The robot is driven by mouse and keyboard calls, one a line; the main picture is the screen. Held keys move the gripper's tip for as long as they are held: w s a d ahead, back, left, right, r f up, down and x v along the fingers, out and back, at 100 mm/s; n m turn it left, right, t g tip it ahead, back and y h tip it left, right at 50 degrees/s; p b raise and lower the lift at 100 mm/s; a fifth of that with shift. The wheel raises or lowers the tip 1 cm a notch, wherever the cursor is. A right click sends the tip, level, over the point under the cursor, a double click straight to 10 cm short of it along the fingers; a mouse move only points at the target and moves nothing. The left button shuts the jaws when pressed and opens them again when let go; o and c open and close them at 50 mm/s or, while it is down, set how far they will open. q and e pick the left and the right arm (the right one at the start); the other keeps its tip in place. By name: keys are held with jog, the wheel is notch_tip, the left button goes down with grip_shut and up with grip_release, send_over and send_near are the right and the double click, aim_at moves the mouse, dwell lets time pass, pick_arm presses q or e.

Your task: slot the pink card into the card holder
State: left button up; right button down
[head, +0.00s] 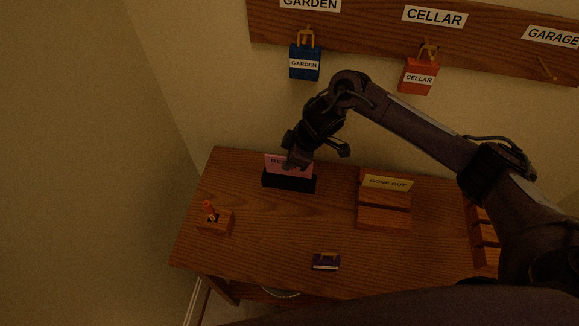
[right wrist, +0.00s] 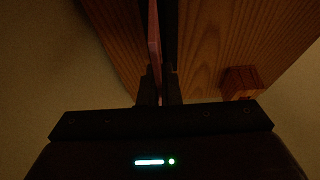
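The pink card (head: 273,165) stands upright at the black card holder (head: 289,182) near the back left of the desk. Its lower edge is hidden by the holder's front, so I cannot tell how deep it sits in the slot. My right gripper (head: 295,164) is at the card's upper part, pointing down and covering some of its lettering. In the right wrist view the pink card (right wrist: 153,40) shows edge-on between the close-set fingers (right wrist: 159,88), and the gripper looks shut on it. My left gripper is not in view.
A wooden stand with a yellow card (head: 387,182) is right of the holder. A small wooden block with an orange piece (head: 212,216) is at left, a dark purple item (head: 326,262) at front. The desk's middle is clear.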

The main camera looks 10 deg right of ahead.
aim_at(290, 170)
jog(key=f, duration=0.1)
jog(key=s+f, duration=0.1)
jog(key=shift+f, duration=0.35)
jog(key=shift+s+d+f, duration=0.1)
jog(key=shift+s+f, duration=0.05)
jog(key=shift+f, duration=0.2)
jog(key=c, duration=1.6)
grip_release()
jog(key=shift+w+f, duration=0.2)
jog(key=shift+w, duration=0.1)
jog(key=shift+c, duration=0.2)
jog(key=shift+w+r, duration=0.15)
jog(key=shift+r, duration=0.1)
jog(key=shift+r, duration=0.15)
jog(key=v, duration=1.2)
